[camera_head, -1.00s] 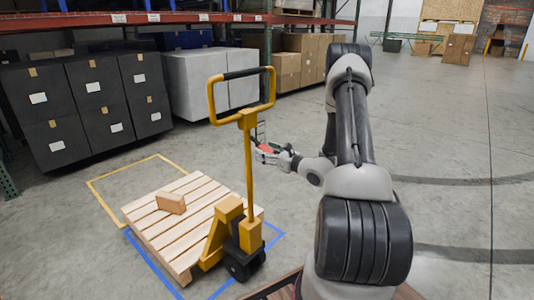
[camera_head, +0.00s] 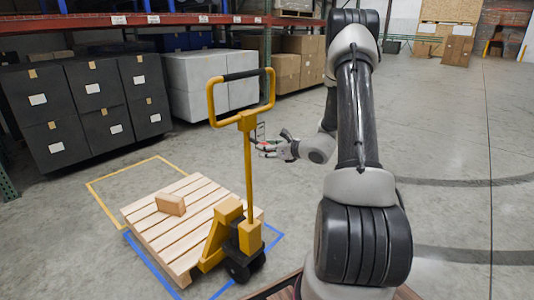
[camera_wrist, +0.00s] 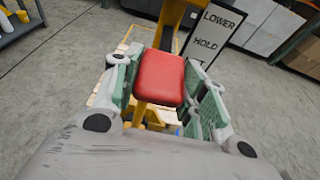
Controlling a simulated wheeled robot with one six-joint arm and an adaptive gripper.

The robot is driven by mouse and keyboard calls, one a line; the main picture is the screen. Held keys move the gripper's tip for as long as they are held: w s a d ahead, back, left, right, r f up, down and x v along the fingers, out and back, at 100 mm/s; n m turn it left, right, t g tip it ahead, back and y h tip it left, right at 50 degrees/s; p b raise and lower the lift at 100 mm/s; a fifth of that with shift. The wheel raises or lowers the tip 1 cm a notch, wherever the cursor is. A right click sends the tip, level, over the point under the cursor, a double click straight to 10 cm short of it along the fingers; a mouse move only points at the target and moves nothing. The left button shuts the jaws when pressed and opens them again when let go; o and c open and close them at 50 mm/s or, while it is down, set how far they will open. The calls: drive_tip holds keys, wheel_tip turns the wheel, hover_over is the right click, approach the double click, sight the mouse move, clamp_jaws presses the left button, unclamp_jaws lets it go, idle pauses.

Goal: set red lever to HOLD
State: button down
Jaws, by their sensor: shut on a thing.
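The red lever (camera_wrist: 160,78) has a block-like red grip and shows large in the middle of the wrist view. My gripper (camera_wrist: 165,88) has its green-padded fingers on both sides of that grip, shut on it. A white label plate (camera_wrist: 212,36) with a dark border stands just beyond, reading LOWER above HOLD; its lower part is hidden. In the head view my gripper (camera_head: 268,147) is beside the upright of the yellow pallet jack (camera_head: 248,180), below its loop handle. The lever is too small there to read its setting.
The jack stands at a wooden pallet (camera_head: 165,232) carrying a small cardboard box (camera_head: 171,204). Dark boxes (camera_head: 88,105) and light grey boxes (camera_head: 207,84) line the rack at the back left. The floor to the right is open.

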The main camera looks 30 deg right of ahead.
drive_tip(key=shift+r, duration=0.65)
drive_tip(key=c, duration=0.8)
unclamp_jaws()
drive_tip(key=shift+s+d, duration=0.1)
drive_tip(key=v, duration=1.1)
drive_tip(key=shift+s+r, duration=0.3)
drive_tip(key=shift+s, duration=0.05)
drive_tip(key=shift+d, duration=0.1)
